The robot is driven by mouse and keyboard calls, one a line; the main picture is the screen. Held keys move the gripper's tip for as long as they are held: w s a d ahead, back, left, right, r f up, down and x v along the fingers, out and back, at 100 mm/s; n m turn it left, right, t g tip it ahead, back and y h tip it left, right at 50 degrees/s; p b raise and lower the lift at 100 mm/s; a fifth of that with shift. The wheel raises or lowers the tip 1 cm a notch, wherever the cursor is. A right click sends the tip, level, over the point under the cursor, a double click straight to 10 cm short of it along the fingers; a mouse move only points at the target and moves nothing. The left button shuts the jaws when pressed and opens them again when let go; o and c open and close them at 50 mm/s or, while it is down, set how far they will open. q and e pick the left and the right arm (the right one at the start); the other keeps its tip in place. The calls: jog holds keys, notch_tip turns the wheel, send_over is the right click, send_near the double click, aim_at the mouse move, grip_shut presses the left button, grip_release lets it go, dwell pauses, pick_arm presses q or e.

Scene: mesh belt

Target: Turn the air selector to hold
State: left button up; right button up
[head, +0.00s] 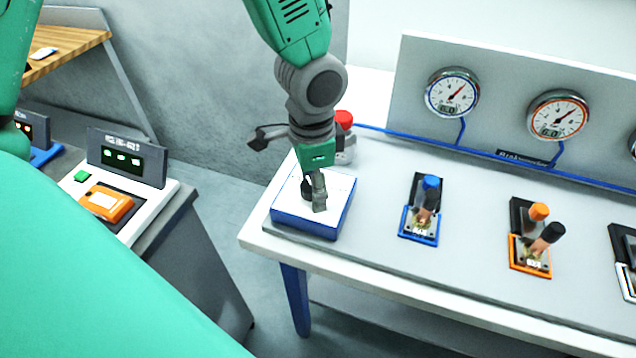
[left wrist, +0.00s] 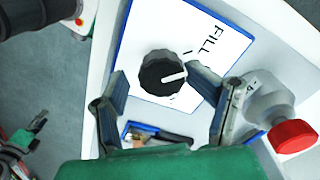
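The air selector is a blue box with a white top (head: 288,213), standing at the near left corner of the white bench. Its round black knob (left wrist: 160,75) has a white pointer line aimed right in the left wrist view. The word FILL and a short tick are printed on the white face (left wrist: 215,62); no HOLD label is readable. My left gripper (head: 315,198) is over the box, pointing down. In the left wrist view its two fingers (left wrist: 157,78) are open, spread on either side of the knob with gaps visible.
A red-topped grey fitting (left wrist: 293,134) stands close beside the box. Blue-handled (head: 431,190) and orange-handled (head: 539,212) valves are to the right. Gauges (head: 452,93) hang on the panel behind. A console with an orange device (head: 106,203) stands left, across a gap.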

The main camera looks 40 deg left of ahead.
pick_arm(q)
jog(key=shift+w+a+f, duration=0.1)
jog(key=shift+a+f, duration=0.1)
jog(key=shift+a, duration=0.7)
jog(key=c, duration=0.5)
jog(key=shift+d+r, duration=0.15)
jog(key=shift+d, duration=0.15)
jog(key=c, duration=0.5)
jog(key=shift+d+r, duration=0.15)
jog(key=shift+d, duration=0.3)
jog(key=shift+c, duration=0.7)
jog(key=shift+d, duration=0.3)
jog(key=shift+w+d, duration=0.1)
jog(key=shift+a, duration=0.2)
pick_arm(e)
jog(key=shift+w+a+r, duration=0.1)
jog(key=shift+a, duration=0.25)
pick_arm(q)
jog(key=shift+a, duration=0.1)
pick_arm(e)
jog(key=shift+r, duration=0.15)
